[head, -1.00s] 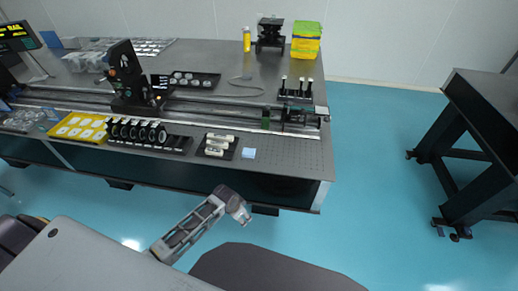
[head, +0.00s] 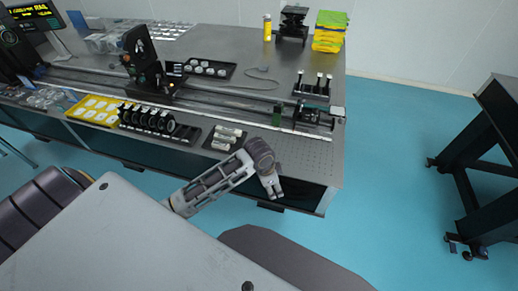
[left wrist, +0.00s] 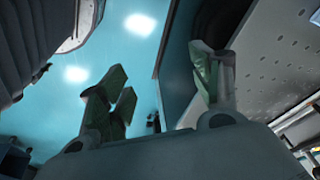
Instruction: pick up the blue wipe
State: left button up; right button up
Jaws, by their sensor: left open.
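The blue wipe is not visible now. In the earlier head view it lay flat on the table's front strip, just right of the small tray of white parts (head: 225,136). That spot is now covered by my left wrist. My left gripper (head: 273,189) is in front of the table's front edge, pointing down, and looks empty. In the left wrist view its two fingers (left wrist: 160,85) are spread apart, with the floor and table side between them. My right gripper is not in view.
The perforated optical table (head: 305,155) has a bare patch at its front right. A rail (head: 235,113) runs along it, with a row of black-mounted optics (head: 146,118) and a yellow tray (head: 95,109). A dark table (head: 495,125) stands at right. Floor lies between them.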

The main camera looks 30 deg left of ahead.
pick_arm(q)
jog(key=w+a+r+m, duration=0.1)
jog(key=w+r, duration=0.1)
jog(key=w+a+r+m, duration=0.1)
jog(key=w+a+r, duration=0.1)
jog(key=w, duration=0.1)
jog(key=w+a+r+m+g+y, duration=0.1)
jog(key=w+a+r+m, duration=0.1)
jog(key=shift+w+a+r, duration=0.25)
jog(key=shift+w+r, duration=0.05)
jog(key=shift+w, duration=0.05)
jog(key=w+a+r+m+g, duration=0.1)
jog(key=w+a+r, duration=0.3)
jog(key=a+r, duration=0.4)
jog(key=shift+w+a+r+m+y, duration=0.3)
jog(key=shift+w+r+m+y, duration=0.05)
jog(key=shift+m+y, duration=0.05)
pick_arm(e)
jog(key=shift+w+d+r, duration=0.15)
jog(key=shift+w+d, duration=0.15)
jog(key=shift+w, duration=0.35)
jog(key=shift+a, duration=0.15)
pick_arm(q)
notch_tip(320, 180, down, 9)
jog(key=shift+r, duration=0.2)
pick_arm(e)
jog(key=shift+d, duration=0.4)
